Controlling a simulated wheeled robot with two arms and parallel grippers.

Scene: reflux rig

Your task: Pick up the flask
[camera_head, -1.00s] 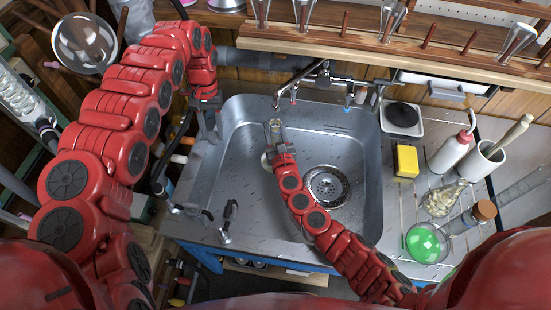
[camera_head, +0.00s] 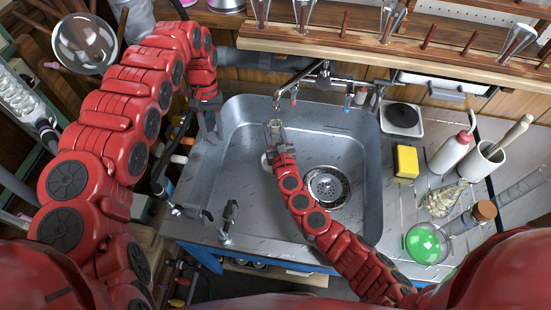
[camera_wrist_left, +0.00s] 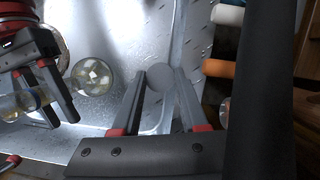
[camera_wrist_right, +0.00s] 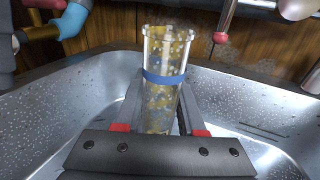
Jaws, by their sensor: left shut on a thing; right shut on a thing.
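Another round flask (camera_head: 425,243), with green liquid and a cork, lies on the drainboard at right. My left gripper (camera_head: 210,131) is at the sink's left rim, shut on a grey round thing (camera_wrist_left: 161,76), which I cannot identify. My right gripper (camera_head: 276,138) is over the sink, shut on a glass tube (camera_wrist_right: 162,62) with a blue band and yellowish specks. The tube is upright.
The steel sink (camera_head: 345,150) has a drain and a tap (camera_head: 322,78) at its back edge. A yellow sponge (camera_head: 405,162), a white bottle (camera_head: 450,152) and a white cup (camera_head: 480,160) stand at right. A wooden peg rack runs along the back.

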